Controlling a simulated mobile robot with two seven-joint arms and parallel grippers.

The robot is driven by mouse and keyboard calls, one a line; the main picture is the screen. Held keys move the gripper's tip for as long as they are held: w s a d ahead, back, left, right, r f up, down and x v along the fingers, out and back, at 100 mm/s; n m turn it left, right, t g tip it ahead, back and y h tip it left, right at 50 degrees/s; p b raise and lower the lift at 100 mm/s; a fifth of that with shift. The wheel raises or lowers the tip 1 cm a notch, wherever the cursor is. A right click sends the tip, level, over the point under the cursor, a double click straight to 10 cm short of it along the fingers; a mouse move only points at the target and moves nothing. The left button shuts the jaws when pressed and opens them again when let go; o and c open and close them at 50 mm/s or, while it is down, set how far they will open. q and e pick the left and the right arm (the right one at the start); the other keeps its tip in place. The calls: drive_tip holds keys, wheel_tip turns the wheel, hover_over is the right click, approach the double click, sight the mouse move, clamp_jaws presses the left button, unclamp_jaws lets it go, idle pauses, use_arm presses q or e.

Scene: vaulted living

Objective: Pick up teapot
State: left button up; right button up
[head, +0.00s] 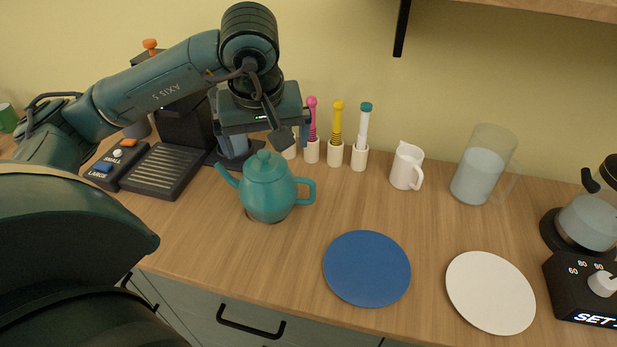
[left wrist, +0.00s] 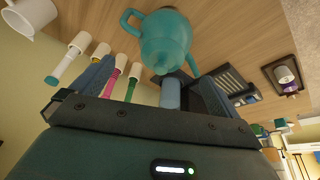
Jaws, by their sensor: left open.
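A teal teapot (head: 268,190) with a lid, spout to the left and handle to the right stands upright on the wooden counter. It also shows in the left wrist view (left wrist: 166,42), just beyond the fingers. My left gripper (head: 270,138) hangs above and slightly behind the teapot's lid, apart from it. In the left wrist view its two fingers (left wrist: 152,88) are spread with nothing held between them. My right gripper is in neither view.
A black coffee machine (head: 180,140) stands at the left. Several coloured whisks in white holders (head: 334,152) stand behind the teapot, beside a white jug (head: 406,167) and glass pitcher (head: 482,170). A blue plate (head: 367,268) and white plate (head: 490,292) lie in front right.

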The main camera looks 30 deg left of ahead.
sight(264, 156)
use_arm(q)
drive_tip(key=shift+y, duration=0.4)
drive_tip(key=a+f, duration=0.1)
drive_tip(key=w+f+b, duration=0.1)
drive_tip(key=w+a+f+b, duration=0.1)
drive_tip(key=f, duration=0.1)
drive_tip(key=shift+a, duration=0.3)
drive_tip(key=shift+x, duration=1)
drive_tip(key=shift+w+a+f, duration=0.2)
drive_tip(key=shift+w+f, duration=0.05)
drive_tip(key=shift+f, duration=0.15)
drive_tip(key=x, duration=0.3)
drive_tip(key=shift+w+a+f, duration=0.15)
drive_tip(key=shift+a+f, duration=0.05)
drive_tip(key=shift+a, duration=0.05)
drive_tip(key=shift+w+a+f, duration=0.1)
drive_tip(key=shift+w+f, duration=0.05)
drive_tip(key=shift+f, duration=0.4)
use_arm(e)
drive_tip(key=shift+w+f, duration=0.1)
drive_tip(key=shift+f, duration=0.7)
use_arm(q)
drive_tip(key=shift+c, duration=0.3)
